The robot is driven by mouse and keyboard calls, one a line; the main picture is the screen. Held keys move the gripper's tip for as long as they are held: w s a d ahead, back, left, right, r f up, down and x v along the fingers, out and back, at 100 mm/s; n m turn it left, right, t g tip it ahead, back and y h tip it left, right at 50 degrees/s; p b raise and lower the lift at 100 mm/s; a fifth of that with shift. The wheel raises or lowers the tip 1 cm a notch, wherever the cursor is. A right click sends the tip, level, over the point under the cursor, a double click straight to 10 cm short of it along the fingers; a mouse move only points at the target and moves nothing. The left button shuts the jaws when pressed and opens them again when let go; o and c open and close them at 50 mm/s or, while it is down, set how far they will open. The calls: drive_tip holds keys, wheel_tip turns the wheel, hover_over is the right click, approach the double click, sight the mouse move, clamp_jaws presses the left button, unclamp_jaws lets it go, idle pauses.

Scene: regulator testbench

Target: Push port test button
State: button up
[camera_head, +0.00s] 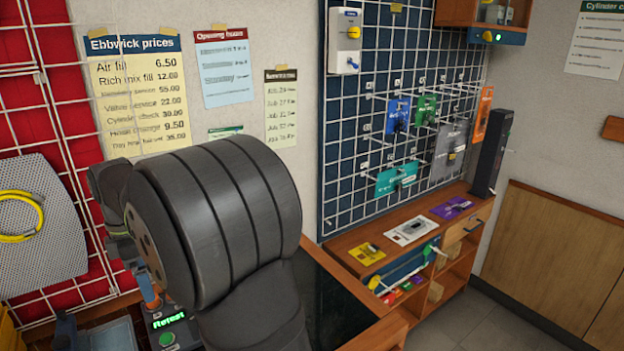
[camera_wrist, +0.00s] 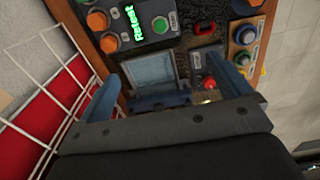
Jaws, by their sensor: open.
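In the wrist view, a testbench panel lies in front of my gripper (camera_wrist: 170,77). Its two blue fingers are spread wide with nothing between them. A round green button (camera_wrist: 160,25) sits beside a display (camera_wrist: 132,22) with green letters reading "Retest". A red button (camera_wrist: 208,83) is nearer the right finger. I cannot read which button is the port test one. In the head view the green button (camera_head: 167,339) and display (camera_head: 168,320) show at the bottom edge. My dark arm hides most of the bench and gripper there.
Orange knobs (camera_wrist: 108,42) and a grey-blue screen or plate (camera_wrist: 151,74) are on the panel. More round controls (camera_wrist: 246,35) line its right side. A white wire grid (camera_wrist: 45,80) stands on the left. A low wooden shelf (camera_head: 440,282) is at right.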

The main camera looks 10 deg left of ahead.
clamp_jaws()
idle(1.5)
